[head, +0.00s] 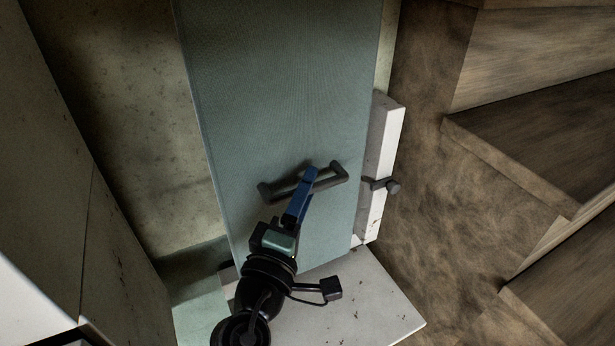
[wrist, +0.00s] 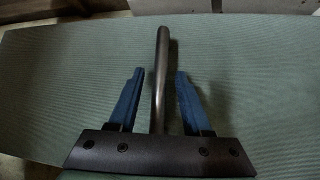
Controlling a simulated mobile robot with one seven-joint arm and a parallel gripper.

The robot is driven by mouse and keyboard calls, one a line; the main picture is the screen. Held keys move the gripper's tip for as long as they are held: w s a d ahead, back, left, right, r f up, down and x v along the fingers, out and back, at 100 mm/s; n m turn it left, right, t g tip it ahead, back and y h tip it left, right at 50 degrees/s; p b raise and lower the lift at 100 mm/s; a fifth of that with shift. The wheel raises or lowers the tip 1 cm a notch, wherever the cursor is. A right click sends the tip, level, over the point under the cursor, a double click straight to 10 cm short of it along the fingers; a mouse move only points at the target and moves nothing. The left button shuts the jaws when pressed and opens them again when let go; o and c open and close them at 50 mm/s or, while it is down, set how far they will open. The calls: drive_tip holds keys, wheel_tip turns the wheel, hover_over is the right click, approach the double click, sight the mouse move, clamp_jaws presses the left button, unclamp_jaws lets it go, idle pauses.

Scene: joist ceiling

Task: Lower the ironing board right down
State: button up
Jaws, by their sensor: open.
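The ironing board (head: 285,90) is a long grey-green panel running from the top of the head view down to a pale base. I cannot tell its exact angle. A dark bar handle (head: 335,175) is fixed across its lower part. My gripper (head: 311,172) is at the handle, its blue fingers overlapping the bar in the head view. In the wrist view the open fingers stand one on each side of the handle bar (wrist: 162,50), with gaps on both sides. The board's cloth (wrist: 70,70) fills most of that view behind them.
A white upright panel (head: 378,165) with a dark knob (head: 392,187) stands along the board's right edge. A pale slab (head: 360,300) lies at the bottom. Wooden steps (head: 545,130) rise at the right. A pale panelled surface (head: 60,190) closes off the left.

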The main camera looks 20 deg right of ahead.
drive_tip(key=shift+w+d, duration=0.25)
drive_tip(key=shift+w, duration=0.15)
drive_tip(key=shift+c, duration=0.3)
clamp_jaws()
idle(0.9)
